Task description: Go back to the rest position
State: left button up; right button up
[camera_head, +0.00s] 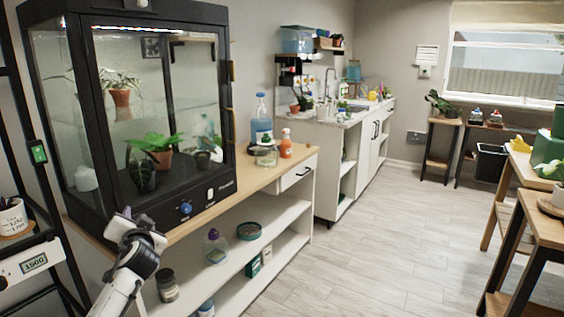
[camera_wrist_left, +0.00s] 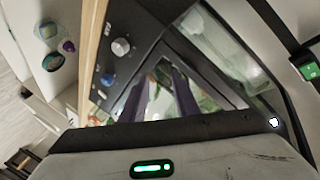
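My left gripper (camera_head: 128,218) is in front of the lower front edge of the black-framed glass plant cabinet (camera_head: 130,212). In the head view its fingers are small and dark against the cabinet, and their opening is unclear. The left wrist view looks at the cabinet front, with a blue knob (camera_wrist_left: 107,80) and a grey knob (camera_wrist_left: 121,47) beside the glass. I make out no object held. My right gripper is in neither view.
A wooden-topped shelf unit (camera_head: 218,208) bears the cabinet, with an orange spray bottle (camera_head: 286,147) and a blue-capped bottle (camera_head: 261,122) on its top. A black rack (camera_head: 62,250) stands close at left. Tables stand at right (camera_head: 535,215). The floor (camera_head: 390,240) between is clear.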

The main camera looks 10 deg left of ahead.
pick_arm(q)
jog(key=w+d+f+m+t+h, duration=0.1)
jog(key=w+d+t+h, duration=0.1)
jog(key=d+h, duration=0.3)
jog(key=w+d+f+m+t+h, duration=0.1)
jog(key=w+d+h, duration=0.2)
jog(key=d, duration=0.5)
jog(key=s+d+f+g+h, duration=0.1)
jog(key=s+d+f, duration=0.15)
jog(key=f, duration=0.25)
jog(key=s+d+f+h, duration=0.1)
jog(key=s+d+f, duration=0.1)
jog(key=s+f, duration=0.3)
jog(key=s+d+f+g+h, duration=0.1)
jog(key=s+d+f, duration=0.4)
jog(key=s, duration=0.7)
jog(key=s+d+f+g+h, duration=0.1)
jog(key=s+d+f+g, duration=0.2)
jog(key=s, duration=0.9)
jog(key=s+d+f+g+h, duration=0.1)
jog(key=s+d+f+g, duration=0.1)
jog(key=s+d+f, duration=0.6)
jog(key=s+f, duration=0.4)
jog(key=shift+s+d+f, duration=0.25)
